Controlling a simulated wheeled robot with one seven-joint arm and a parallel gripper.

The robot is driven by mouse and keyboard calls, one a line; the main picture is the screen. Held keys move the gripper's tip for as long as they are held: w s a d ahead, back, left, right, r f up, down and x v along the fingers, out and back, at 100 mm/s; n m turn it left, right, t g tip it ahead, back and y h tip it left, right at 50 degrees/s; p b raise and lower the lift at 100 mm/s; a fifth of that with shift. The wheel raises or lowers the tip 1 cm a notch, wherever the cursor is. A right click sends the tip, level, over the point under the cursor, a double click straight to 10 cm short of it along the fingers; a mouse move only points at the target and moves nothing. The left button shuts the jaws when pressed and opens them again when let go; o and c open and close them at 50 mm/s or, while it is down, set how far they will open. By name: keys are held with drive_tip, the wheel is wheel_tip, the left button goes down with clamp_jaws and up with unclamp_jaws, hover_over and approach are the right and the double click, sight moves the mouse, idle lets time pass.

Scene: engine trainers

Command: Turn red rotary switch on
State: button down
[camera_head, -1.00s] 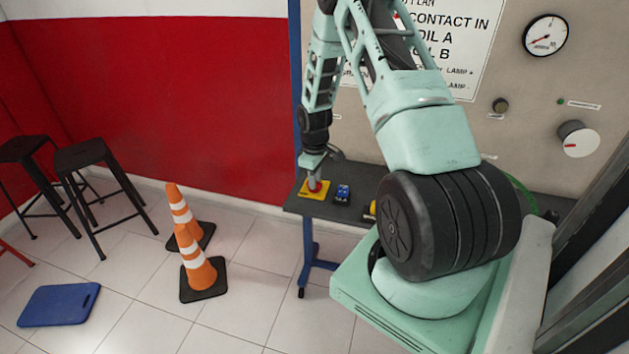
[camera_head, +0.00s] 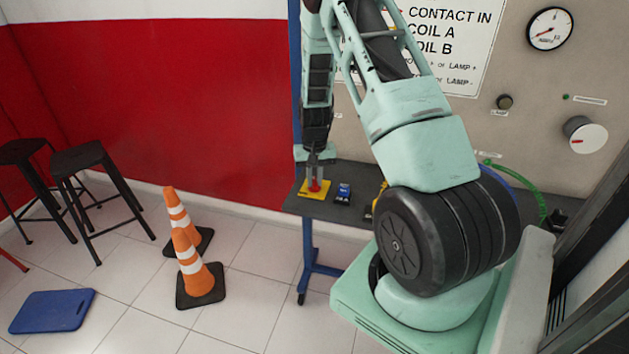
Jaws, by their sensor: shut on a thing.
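The red rotary switch (camera_head: 314,186) sits on a yellow plate (camera_head: 319,194) at the left end of the dark bench shelf. My gripper (camera_head: 314,184) points straight down over it, with its fingers shut on the red switch. The fingers partly cover the switch, so its turned position cannot be told.
A blue switch (camera_head: 343,193) stands just right on the dark shelf (camera_head: 300,208). A yellow part shows behind my arm. A grey panel with a gauge (camera_head: 550,29) and knob (camera_head: 585,135) rises behind. Orange cones (camera_head: 187,255) and stools (camera_head: 88,160) stand on the floor at left.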

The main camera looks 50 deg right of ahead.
sight(315, 181)
drive_tip(key=m, duration=0.5)
drive_tip(key=shift+b, duration=0.3)
drive_tip(key=shift+r+m, duration=0.1)
drive_tip(key=shift+m, duration=0.2)
drive_tip(key=c, duration=1.4)
unclamp_jaws()
wheel_tip(315, 181, up, 17)
drive_tip(key=b, duration=0.2)
drive_tip(key=shift+r+b, duration=0.15)
drive_tip(key=shift+b, duration=0.2)
